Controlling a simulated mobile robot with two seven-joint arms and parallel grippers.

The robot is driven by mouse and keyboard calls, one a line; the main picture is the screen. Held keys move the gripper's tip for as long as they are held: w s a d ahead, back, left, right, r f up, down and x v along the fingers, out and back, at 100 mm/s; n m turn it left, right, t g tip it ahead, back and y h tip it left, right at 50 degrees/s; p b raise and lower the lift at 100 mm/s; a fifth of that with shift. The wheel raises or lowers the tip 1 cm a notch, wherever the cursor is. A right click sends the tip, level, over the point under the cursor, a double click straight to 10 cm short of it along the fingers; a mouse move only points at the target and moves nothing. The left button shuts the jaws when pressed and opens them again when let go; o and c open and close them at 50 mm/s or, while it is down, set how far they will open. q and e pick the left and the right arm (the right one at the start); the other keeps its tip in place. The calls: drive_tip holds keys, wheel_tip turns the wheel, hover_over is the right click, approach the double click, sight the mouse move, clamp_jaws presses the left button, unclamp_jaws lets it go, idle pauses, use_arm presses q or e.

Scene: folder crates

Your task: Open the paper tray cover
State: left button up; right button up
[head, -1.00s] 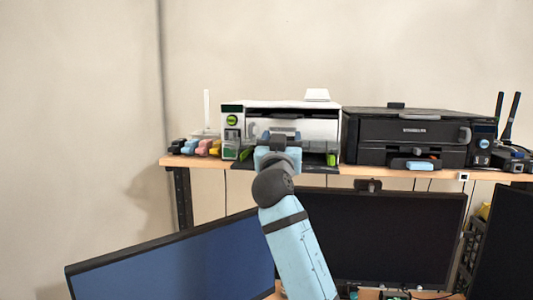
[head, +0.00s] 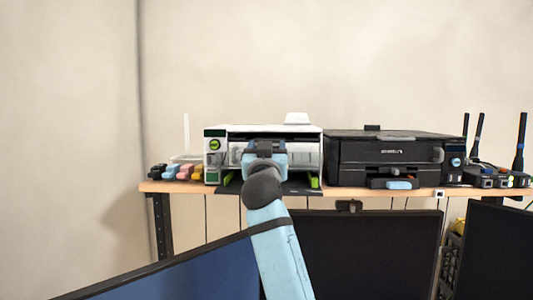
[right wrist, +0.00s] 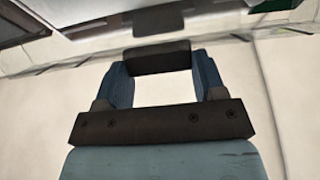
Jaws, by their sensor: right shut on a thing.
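The white printer (head: 213,165) stands on the shelf in the head view, with a dark slot near its top and a light front panel (head: 307,155) below. A dark tray with green guides (head: 313,181) sticks out at its base. My right gripper (head: 264,147) is in front of the printer's middle and hides part of the panel. In the right wrist view, my right gripper (right wrist: 158,68) is shut on a dark block (right wrist: 157,57), held between the fingertips close to the printer. I cannot tell whether this block is the cover's handle. My left gripper is not in view.
A black printer (head: 380,160) stands close on the right, with antenna devices (head: 490,177) beyond it. Small coloured items (head: 185,172) lie left of the white printer on the wooden shelf (head: 365,191). Dark monitors (head: 365,255) stand below the shelf.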

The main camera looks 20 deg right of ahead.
drive_tip(key=shift+s+r, duration=0.1)
drive_tip(key=shift+r, duration=0.15)
drive_tip(key=o, duration=1.3)
drive_tip(key=shift+f, duration=0.1)
drive_tip(key=b+v, duration=0.4)
drive_tip(key=v, duration=1)
